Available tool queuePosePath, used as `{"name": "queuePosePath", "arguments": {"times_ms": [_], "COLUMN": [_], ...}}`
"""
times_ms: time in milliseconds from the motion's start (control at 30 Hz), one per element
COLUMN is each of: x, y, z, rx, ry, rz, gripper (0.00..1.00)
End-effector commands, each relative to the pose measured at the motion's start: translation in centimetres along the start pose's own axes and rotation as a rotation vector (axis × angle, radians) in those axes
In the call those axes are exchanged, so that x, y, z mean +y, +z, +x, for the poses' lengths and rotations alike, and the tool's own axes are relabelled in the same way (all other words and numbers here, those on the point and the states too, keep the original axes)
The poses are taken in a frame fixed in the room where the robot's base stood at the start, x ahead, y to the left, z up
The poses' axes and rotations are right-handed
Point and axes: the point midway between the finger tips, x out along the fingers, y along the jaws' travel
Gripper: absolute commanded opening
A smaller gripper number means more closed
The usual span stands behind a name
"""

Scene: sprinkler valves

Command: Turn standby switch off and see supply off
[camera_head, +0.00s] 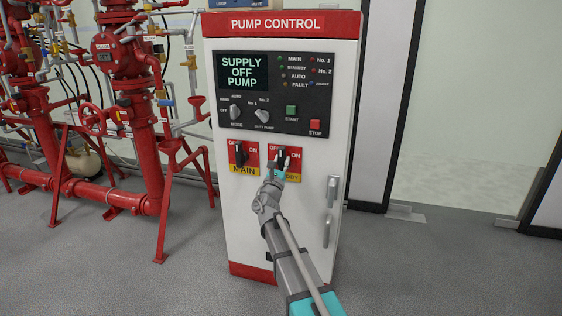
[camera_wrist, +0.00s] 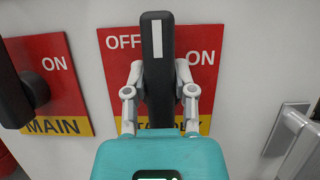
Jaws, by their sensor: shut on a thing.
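The standby switch is a black rotary handle (camera_wrist: 157,50) with a white stripe, on a red and yellow plate (camera_wrist: 112,62) marked OFF and ON. In the wrist view the handle stands upright, between the two words. My gripper (camera_wrist: 158,88) is shut on the handle, one finger on each side. It partly hides the yellow STANDBY label. In the head view my gripper (camera_head: 281,166) covers part of this switch at the panel's lower right. The display (camera_head: 241,71) above reads SUPPLY OFF PUMP.
The MAIN switch (camera_head: 239,153) is close on the left, its handle (camera_wrist: 30,88) near my gripper. A cabinet door handle (camera_head: 331,192) sticks out at the right. Red pipes and valves (camera_head: 120,120) stand left of the white cabinet (camera_head: 235,220). Floor at the right is clear.

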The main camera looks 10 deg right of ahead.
Motion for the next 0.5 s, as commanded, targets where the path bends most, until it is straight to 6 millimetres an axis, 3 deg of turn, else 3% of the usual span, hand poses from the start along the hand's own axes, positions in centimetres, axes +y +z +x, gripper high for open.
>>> {"name": "queuePosePath", "arguments": {"times_ms": [33, 67, 233, 500], "x": [0.05, 0.03, -0.02, -0.12], "y": [-0.43, -0.43, -0.43, -0.27], "z": [-0.14, -0.14, -0.09, -0.01], "rx": [0.013, 0.013, 0.013, 0.009], "ry": [0.007, 0.007, 0.006, 0.003], "rz": [0.007, 0.006, 0.007, 0.004], "gripper": [0.00, 0.38, 0.69, 0.69]}}
